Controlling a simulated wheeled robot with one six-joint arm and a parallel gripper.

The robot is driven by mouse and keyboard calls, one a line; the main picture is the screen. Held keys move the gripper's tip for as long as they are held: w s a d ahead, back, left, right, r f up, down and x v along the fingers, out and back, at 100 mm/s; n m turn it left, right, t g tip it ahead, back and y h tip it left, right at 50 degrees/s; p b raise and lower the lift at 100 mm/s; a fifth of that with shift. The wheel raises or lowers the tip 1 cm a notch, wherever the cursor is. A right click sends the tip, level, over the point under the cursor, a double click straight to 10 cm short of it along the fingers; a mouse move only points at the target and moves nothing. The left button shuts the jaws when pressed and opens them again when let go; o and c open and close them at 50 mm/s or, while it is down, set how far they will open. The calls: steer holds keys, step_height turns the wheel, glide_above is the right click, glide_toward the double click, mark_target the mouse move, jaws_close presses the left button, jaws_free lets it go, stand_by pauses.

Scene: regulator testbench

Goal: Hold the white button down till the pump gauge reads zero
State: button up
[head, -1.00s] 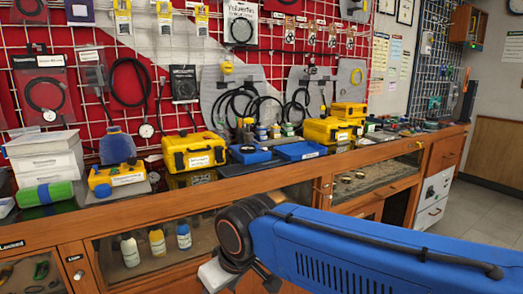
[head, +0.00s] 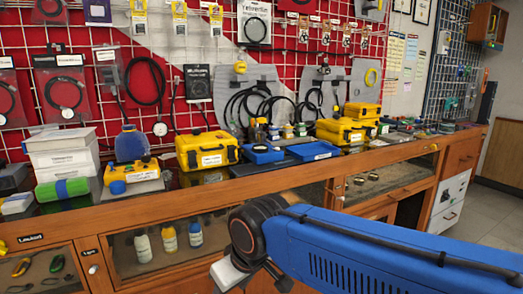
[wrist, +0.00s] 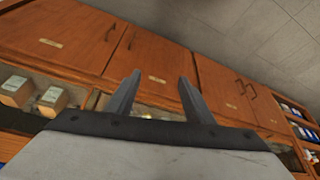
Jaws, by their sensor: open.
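A small round gauge (head: 160,129) with a white face hangs by the grid wall at the left in the head view; its reading is too small to make out. A blue pump-like body (head: 131,145) stands beside it, behind a yellow device (head: 132,176) with a blue knob and a white label. I cannot pick out a white button for certain. My gripper (wrist: 159,76) is open and empty in the wrist view, its two fingers apart and pointing towards wooden cabinets. In the head view its fingers are not visible, and my arm is in front of the bench, away from the gauge.
The wooden bench (head: 290,173) carries a yellow case (head: 207,150), blue trays (head: 314,151), white boxes (head: 65,158) and a green roll (head: 62,190). Bottles (head: 169,238) stand behind glass below. Wooden wall cabinets (wrist: 160,58) fill the wrist view.

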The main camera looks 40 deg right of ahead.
jaws_close()
stand_by(1.9)
